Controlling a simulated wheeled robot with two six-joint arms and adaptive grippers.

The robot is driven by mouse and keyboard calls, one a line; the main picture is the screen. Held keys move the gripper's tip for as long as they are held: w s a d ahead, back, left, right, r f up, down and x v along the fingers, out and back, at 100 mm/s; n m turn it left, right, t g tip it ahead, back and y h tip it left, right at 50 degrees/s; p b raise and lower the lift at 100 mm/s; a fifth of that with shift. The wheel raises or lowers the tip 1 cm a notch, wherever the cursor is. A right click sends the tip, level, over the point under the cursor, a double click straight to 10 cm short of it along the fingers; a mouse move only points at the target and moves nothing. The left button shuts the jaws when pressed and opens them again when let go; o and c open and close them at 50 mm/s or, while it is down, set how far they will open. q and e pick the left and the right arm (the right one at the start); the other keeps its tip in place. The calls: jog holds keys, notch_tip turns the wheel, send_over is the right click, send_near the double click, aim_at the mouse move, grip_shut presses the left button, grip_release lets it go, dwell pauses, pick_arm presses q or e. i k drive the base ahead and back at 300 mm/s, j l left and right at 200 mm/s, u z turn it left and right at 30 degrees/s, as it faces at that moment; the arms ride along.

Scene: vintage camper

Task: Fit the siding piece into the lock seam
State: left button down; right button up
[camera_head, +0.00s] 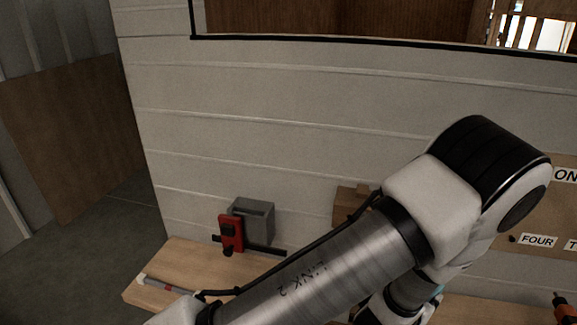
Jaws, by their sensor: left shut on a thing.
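The camper wall of pale horizontal siding (260,150) fills the middle, with thin raised seams running across it. I cannot tell which one is the lock seam. My left arm crosses the front from the lower left, bends at the upper right and folds back down. My left gripper (428,305) is low, at the bottom edge, mostly hidden behind my own arm. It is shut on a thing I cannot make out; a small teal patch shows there. I cannot pick out the siding piece. My right gripper is not in view.
A wooden bench (190,262) runs along the wall's foot. On it are a grey block (254,219), a red clamp-like tool (231,235) and a grey-and-red rod (165,285). A labelled board (540,222) stands at right, an orange-and-black tool (563,308) below. Open floor lies left.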

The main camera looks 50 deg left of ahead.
aim_at(251, 236)
jog(key=k+j+u, duration=0.1)
jog(key=u, duration=1.05)
